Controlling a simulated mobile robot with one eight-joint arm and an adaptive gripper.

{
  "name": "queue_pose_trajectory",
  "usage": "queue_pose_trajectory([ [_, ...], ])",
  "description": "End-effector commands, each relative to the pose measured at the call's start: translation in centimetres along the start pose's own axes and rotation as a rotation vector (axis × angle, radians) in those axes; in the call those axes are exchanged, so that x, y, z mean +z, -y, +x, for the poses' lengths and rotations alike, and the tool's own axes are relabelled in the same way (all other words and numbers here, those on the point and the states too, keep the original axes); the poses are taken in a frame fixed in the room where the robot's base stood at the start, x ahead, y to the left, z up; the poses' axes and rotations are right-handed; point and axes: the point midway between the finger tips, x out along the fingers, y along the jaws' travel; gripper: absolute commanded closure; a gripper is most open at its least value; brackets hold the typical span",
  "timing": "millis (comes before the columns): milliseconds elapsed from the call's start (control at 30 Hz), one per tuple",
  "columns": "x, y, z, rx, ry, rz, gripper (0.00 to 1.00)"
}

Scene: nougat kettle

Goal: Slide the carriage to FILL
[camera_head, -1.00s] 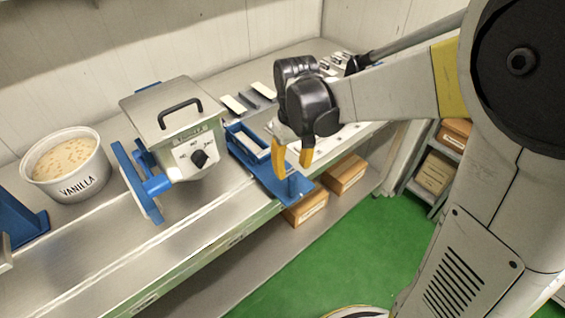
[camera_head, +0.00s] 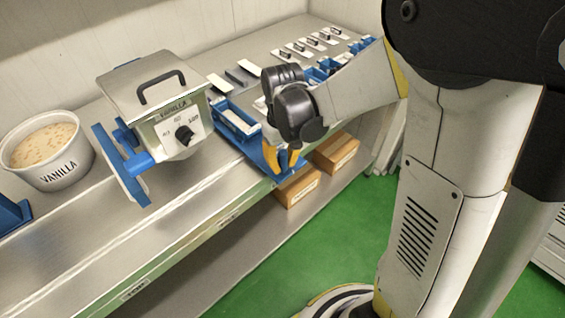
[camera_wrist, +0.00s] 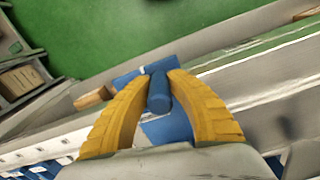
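The blue carriage (camera_head: 254,149) lies at the bench's front edge, just right of the kettle, with a pale-lined blue mould (camera_head: 238,122) on it. Its upright blue peg (camera_wrist: 158,96) stands on a blue crosspiece in the wrist view. My gripper (camera_head: 283,170) is lowered over the carriage's front end. Its two yellow fingers (camera_wrist: 158,78) are on either side of the peg, and the tips appear to press against it. The steel kettle (camera_head: 150,88) has a black handle, a dial and a VANILLA label. Small labels on the bench's front rail are too small to read.
A white VANILLA tub (camera_head: 50,160) stands left of the kettle. A blue paddle-like part (camera_head: 122,165) juts from the kettle's left side. White strips and blue moulds lie behind my gripper at the right. Brown boxes (camera_head: 297,187) sit on the shelf below.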

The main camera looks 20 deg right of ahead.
Motion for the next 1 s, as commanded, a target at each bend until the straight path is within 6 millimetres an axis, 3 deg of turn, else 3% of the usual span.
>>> queue_pose_trajectory([
  [200, 0.0, 0.2, 0.0, 0.0, 0.0, 0.0, 1.0],
  [367, 0.3, 1.5, 0.0, -0.001, 0.0, -0.003, 1.0],
  [567, 1.1, 5.2, 0.0, -0.001, 0.0, -0.007, 1.0],
  [1000, 3.1, 15.3, 0.1, -0.001, 0.0, -0.007, 1.0],
])
